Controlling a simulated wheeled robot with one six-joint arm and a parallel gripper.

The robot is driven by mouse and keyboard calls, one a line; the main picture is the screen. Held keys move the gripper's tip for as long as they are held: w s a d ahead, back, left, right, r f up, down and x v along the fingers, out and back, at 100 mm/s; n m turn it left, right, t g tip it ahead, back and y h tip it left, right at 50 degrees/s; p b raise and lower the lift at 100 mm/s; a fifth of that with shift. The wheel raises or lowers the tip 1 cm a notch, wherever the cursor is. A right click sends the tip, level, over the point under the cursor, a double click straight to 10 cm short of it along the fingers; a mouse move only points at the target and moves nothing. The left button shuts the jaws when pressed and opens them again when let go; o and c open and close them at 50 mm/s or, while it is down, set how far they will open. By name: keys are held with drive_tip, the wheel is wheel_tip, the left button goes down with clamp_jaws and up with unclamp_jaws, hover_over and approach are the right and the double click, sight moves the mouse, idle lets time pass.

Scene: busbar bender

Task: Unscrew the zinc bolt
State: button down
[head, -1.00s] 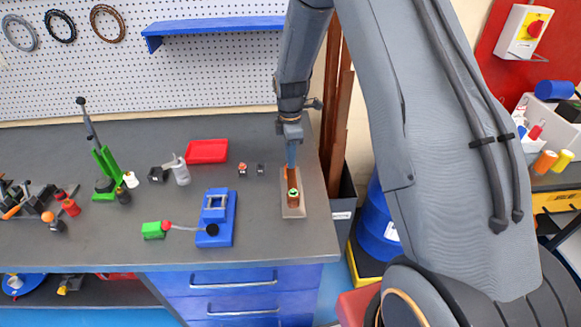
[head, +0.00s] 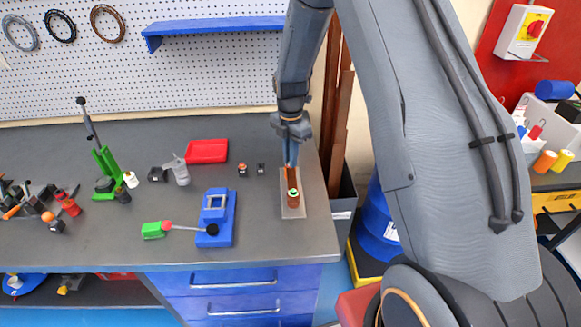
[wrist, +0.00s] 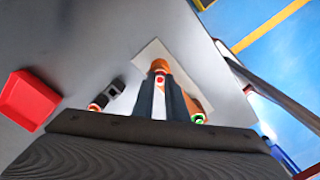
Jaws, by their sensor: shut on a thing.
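A pale plate (head: 293,213) lies near the right end of the bench, bearing copper-coloured parts. My gripper (head: 290,166) points down over the plate's back part. In the wrist view my gripper (wrist: 160,88) has its fingers close together at a copper-coloured piece with a red spot on top. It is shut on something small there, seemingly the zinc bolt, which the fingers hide. Beside it, nearer the front, stands a copper-coloured post (head: 293,201) with a green ring on top; the post also shows right of the fingers in the wrist view (wrist: 187,87).
A blue device (head: 215,228) with a green-handled lever stands left of the plate. Two small dark parts (head: 242,170) and a red tray (head: 207,151) lie behind. Tall copper bars (head: 339,120) stand at the bench's right edge. Bare bench lies between device and plate.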

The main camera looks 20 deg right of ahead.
drive_tip(key=n, duration=0.5)
drive_tip(key=shift+n, duration=0.4)
drive_tip(key=c, duration=2)
unclamp_jaws()
drive_tip(key=m, duration=0.5)
drive_tip(key=shift+m, duration=0.4)
drive_tip(key=m, duration=0.5)
drive_tip(key=shift+m, duration=0.4)
